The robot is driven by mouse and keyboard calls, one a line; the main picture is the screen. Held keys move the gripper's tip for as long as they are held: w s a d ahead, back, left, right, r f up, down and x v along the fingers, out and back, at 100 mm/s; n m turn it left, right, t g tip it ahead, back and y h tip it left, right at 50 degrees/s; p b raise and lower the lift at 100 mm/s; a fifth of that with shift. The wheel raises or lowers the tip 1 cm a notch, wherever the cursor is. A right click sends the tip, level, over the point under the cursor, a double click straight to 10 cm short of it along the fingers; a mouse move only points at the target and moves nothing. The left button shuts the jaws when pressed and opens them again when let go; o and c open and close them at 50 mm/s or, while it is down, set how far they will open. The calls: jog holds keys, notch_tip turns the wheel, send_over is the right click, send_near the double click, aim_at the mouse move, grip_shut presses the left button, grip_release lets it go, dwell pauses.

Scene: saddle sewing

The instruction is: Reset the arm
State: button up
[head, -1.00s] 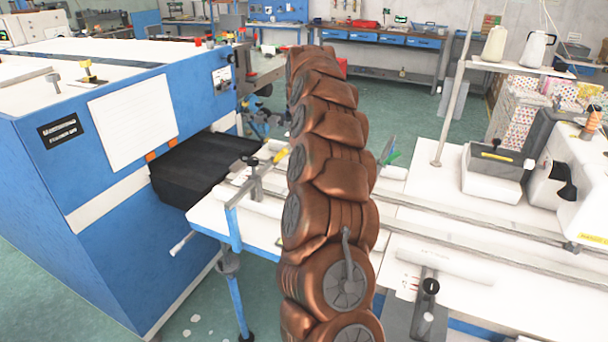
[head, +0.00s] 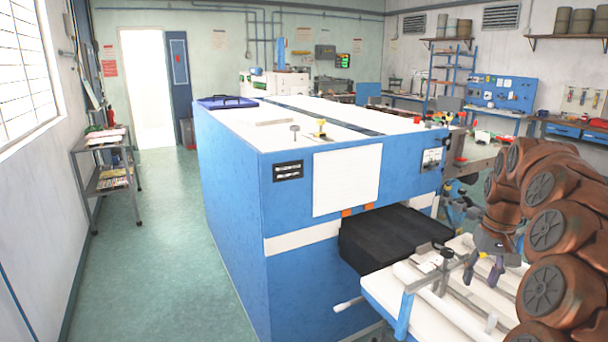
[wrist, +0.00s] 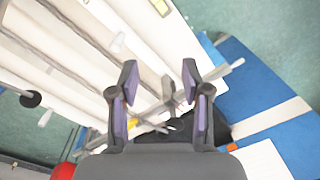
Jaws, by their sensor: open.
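My gripper (head: 486,266) hangs at the end of my bronze segmented arm (head: 562,230), at the right of the head view. It points down above the white work table (head: 405,318) with its rails. In the wrist view my gripper (wrist: 159,82) shows two dark fingers with purple inner pads, spread well apart. Nothing is between the pads; the table and rails show behind them. The arm is bent over, with its upper bend at the right edge of the head view.
A large blue machine (head: 290,220) with a black feed opening (head: 395,238) stands left of my gripper. A clamp post (head: 447,254) rises from the table close to my gripper. A shelf trolley (head: 108,178) stands at the far left. The green floor between is clear.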

jog(key=s+a+r+n, duration=0.2)
jog(key=s+a+n, duration=0.1)
jog(key=s+a, duration=1.3)
jog(key=s+a+f, duration=0.2)
jog(key=s, duration=0.4)
jog(key=s+a+f+g, duration=0.1)
jog(key=s+a+f, duration=0.1)
jog(key=s, duration=0.5)
jog(key=s+a+f+g, duration=0.1)
jog(key=s+a+f, duration=0.2)
jog(key=s, duration=0.4)
jog(key=shift+f+m, duration=0.25)
jog(key=shift+m, duration=0.15)
